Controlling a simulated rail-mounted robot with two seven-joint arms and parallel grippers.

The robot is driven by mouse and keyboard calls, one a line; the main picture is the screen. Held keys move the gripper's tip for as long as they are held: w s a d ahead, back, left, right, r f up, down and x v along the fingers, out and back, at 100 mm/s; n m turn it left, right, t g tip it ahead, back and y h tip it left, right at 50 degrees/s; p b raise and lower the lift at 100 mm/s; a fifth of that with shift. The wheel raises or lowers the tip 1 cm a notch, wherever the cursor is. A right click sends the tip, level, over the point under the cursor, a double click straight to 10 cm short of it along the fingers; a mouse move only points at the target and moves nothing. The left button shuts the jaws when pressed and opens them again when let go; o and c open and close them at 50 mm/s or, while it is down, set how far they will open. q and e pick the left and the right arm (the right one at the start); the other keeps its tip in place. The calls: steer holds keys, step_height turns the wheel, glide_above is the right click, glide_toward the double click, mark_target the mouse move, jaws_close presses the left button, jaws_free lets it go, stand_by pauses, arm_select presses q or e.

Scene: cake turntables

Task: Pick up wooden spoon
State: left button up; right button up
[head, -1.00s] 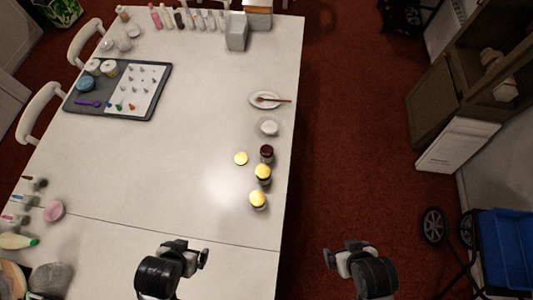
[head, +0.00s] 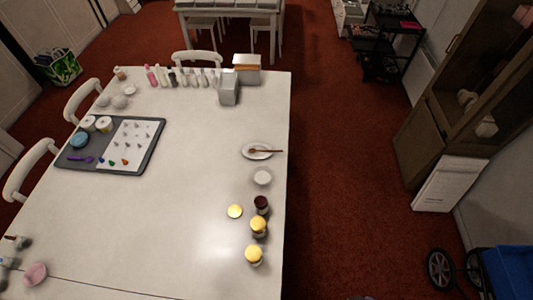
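The wooden spoon (head: 264,151) is small and brown. It lies across a white oval dish (head: 254,156) near the right edge of the white table (head: 190,225). Its handle points right, past the dish rim and toward the table edge. Neither gripper shows clearly in the head view now. A small dark shape at the bottom edge is too cut off to make out.
Below the dish stand a small white bowl (head: 262,178), a dark-lidded jar (head: 261,204), yellow-lidded jars (head: 254,254) and a loose yellow lid (head: 235,211). A grey tray (head: 68,161) lies at left. Red floor (head: 345,190) is open right of the table.

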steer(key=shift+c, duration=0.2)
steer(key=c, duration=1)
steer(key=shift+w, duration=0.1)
